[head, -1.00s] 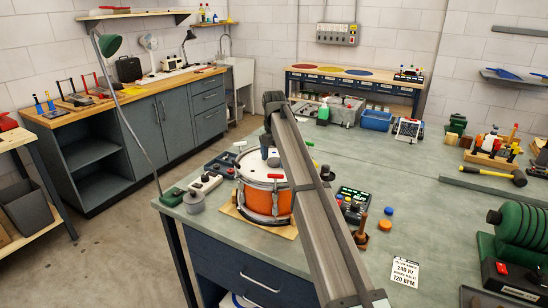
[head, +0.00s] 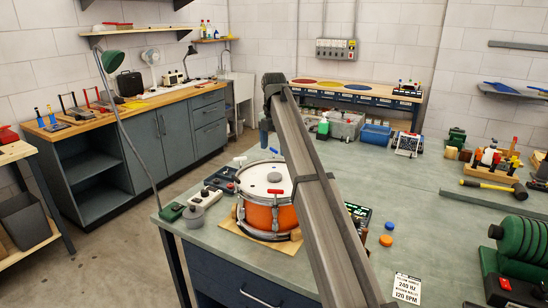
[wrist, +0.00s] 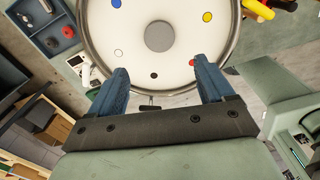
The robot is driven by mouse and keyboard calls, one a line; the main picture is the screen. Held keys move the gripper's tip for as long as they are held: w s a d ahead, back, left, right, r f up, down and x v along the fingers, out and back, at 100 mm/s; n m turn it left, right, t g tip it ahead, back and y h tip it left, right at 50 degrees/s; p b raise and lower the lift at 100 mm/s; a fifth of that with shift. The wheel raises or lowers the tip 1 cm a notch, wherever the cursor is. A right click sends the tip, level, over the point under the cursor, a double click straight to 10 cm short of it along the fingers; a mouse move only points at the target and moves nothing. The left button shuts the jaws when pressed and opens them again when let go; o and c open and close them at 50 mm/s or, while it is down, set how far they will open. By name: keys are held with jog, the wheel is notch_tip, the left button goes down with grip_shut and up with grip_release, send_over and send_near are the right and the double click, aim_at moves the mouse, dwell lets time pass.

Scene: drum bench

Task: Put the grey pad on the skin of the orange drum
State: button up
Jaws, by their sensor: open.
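The orange drum (head: 262,217) stands on a wooden board (head: 238,228) on the bench, its white skin (head: 254,178) facing up. The round grey pad (wrist: 159,36) lies flat near the middle of the skin in the wrist view. It also shows as a grey patch in the head view (head: 274,177). Several small coloured dots mark the skin around it, and the pad covers none that I can see. My gripper (wrist: 164,74) is open and empty. Its blue fingers are apart and clear of the pad, above the drum in the head view (head: 265,134).
My arm hides part of the bench.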

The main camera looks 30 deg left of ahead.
jog(key=shift+r, duration=0.9)
